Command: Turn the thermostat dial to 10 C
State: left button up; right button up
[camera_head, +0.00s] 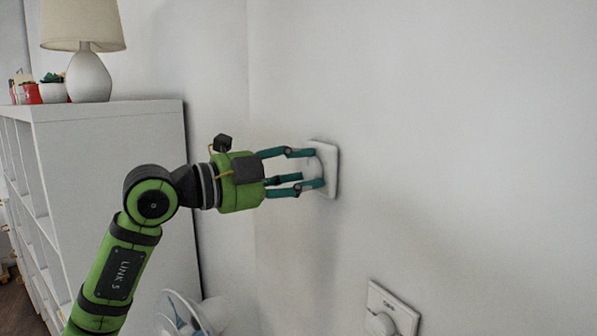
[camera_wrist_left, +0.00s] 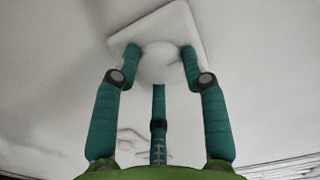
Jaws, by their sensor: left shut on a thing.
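A white square wall plate (camera_head: 331,170) with a pale round dial (camera_head: 313,168) is on the wall right of centre in the head view. In the left wrist view the dial (camera_wrist_left: 160,66) sits on the plate (camera_wrist_left: 178,20), between two of my teal fingertips. My left gripper (camera_head: 310,170) is shut on this dial, with two fingers on opposite sides and the third (camera_wrist_left: 158,105) below. I cannot read any marks or a temperature on it. My right gripper is in neither view.
A second white wall plate (camera_head: 400,311) with a round knob is lower right. A white shelf unit (camera_head: 110,112) carries a lamp (camera_head: 88,75) and small pots at left. A white fan (camera_head: 180,312) stands below my arm. The wall right of the dial is clear.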

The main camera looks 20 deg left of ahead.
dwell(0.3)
pick_arm(q)
jog(key=o, duration=1.2)
jog(key=shift+c, duration=0.2)
jog(key=shift+a, duration=0.1)
jog(key=v, duration=1.2)
